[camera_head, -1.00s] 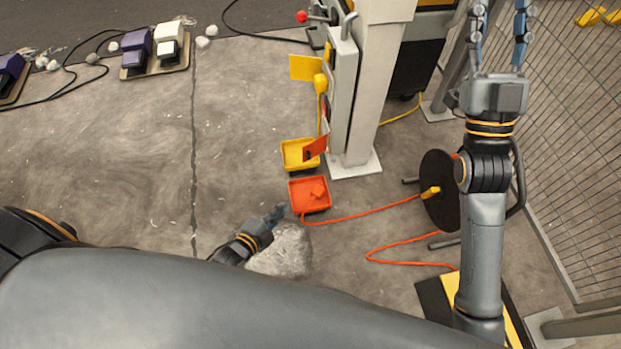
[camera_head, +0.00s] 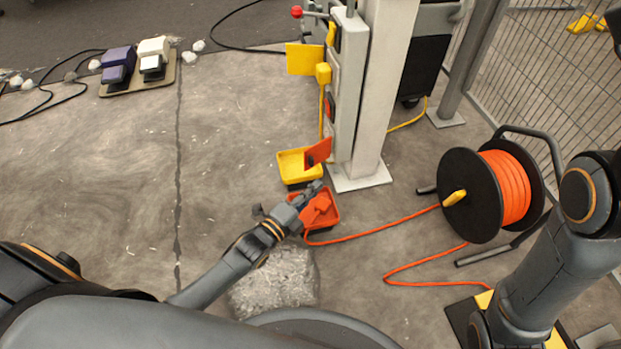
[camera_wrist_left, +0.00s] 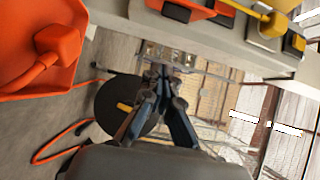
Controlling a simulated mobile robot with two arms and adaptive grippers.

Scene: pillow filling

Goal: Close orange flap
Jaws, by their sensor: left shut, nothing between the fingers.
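The orange flap (camera_head: 318,152) stands out from the lower part of the grey post unit (camera_head: 346,100), tilted open. My left gripper (camera_head: 312,189) is shut and empty. In the head view it overlaps the orange tray (camera_head: 330,222), just below the flap and apart from it. In the left wrist view the left gripper's fingers (camera_wrist_left: 163,75) are together. An orange part (camera_wrist_left: 190,8) on the unit shows at the top edge there; I cannot tell if it is the flap. My right gripper is out of view.
A yellow tray (camera_head: 288,168) with a yellow flap (camera_head: 304,58) above it is beside the post. An orange cable reel (camera_head: 490,190) stands at the right, its cable running to the orange tray. Open floor is at the left.

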